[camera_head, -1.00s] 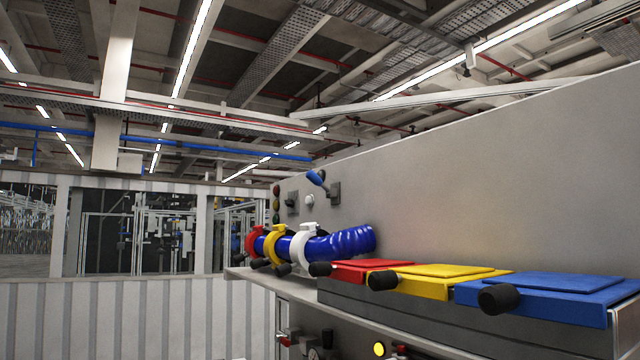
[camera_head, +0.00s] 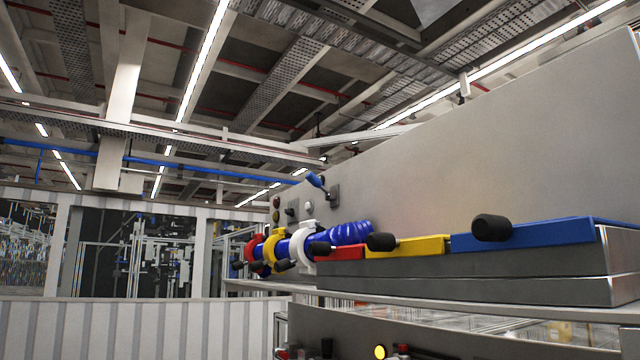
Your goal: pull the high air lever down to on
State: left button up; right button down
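A lever with a blue handle (camera_head: 316,180) sits high on the grey panel (camera_head: 480,150), near its far left end. Its handle tilts up and to the left from a small grey mount (camera_head: 334,192). It looks like the high air lever, but no label is readable. Neither of my grippers is in view, and nothing touches the lever.
A shelf holds red, yellow (camera_head: 420,246) and blue (camera_head: 540,234) blocks with black knobs sticking out. A low ribbed wall (camera_head: 130,328) stands at left.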

aim_at(312, 179)
jog(key=j+z, duration=0.1)
jog(key=z, duration=0.35)
jog(key=i+j+z, duration=0.15)
jog(key=j+z, duration=0.45)
jog(key=j, duration=0.2)
jog(key=j+z, duration=0.35)
jog(key=j, duration=2.95)
